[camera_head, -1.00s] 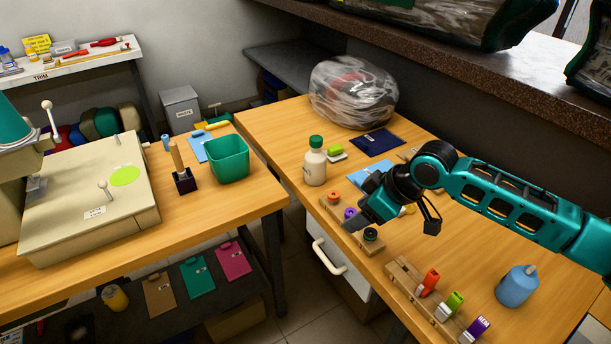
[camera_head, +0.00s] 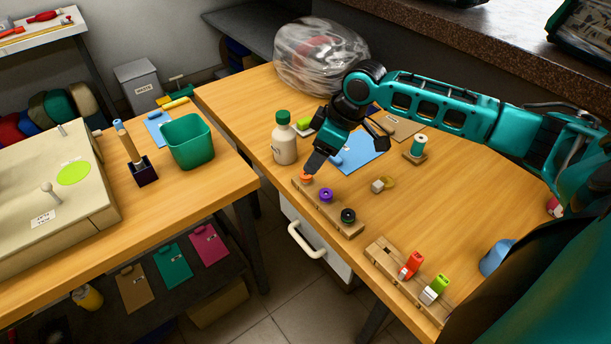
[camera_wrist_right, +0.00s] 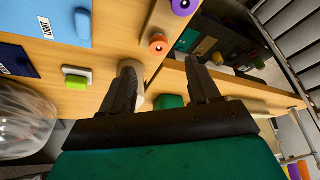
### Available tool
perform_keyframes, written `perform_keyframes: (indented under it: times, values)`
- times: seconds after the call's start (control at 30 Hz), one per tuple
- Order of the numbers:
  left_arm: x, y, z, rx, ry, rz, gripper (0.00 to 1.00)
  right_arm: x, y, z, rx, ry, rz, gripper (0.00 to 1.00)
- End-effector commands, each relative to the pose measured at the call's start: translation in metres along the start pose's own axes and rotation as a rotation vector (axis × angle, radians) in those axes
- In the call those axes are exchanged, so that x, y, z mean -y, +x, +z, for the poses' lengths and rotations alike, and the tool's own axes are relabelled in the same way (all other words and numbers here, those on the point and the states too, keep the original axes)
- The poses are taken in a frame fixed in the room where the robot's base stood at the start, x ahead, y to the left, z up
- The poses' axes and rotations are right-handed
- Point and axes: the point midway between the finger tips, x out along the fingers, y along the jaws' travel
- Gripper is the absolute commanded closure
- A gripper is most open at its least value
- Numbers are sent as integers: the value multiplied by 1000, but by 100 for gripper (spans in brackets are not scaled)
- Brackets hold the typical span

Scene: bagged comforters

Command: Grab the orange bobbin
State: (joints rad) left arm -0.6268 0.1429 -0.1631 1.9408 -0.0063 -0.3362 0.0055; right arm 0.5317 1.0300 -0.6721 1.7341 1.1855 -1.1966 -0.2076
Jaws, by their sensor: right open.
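The orange bobbin (camera_head: 305,178) stands at the far left end of a wooden rack (camera_head: 345,224) near the table's edge. Purple (camera_head: 326,195) and black (camera_head: 348,215) bobbins stand on the same rack. My right gripper (camera_head: 312,166) is open and just above the orange bobbin, partly covering it in the head view. In the right wrist view the orange bobbin (camera_wrist_right: 158,44) lies a little beyond the fingertips, in line with the gap between the open fingers (camera_wrist_right: 160,62). Contact cannot be told. My left gripper is not in view.
A white bottle with a green cap (camera_head: 284,142) stands close left of my right gripper. A second rack (camera_head: 427,295) with red and green items is nearer. A green bin (camera_head: 190,142) stands on the left table.

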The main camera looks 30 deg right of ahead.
Motion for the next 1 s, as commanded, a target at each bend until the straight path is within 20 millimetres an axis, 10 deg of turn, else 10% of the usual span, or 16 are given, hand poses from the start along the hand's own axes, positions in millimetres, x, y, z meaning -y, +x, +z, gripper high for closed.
perform_keyframes:
  times: [0.73, 1.0]
  values:
    - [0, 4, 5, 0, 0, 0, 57, 0, 57, 6, 0, -2, 1, 39]
    - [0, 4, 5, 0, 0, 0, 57, 0, 56, 6, -1, -1, 1, 64]
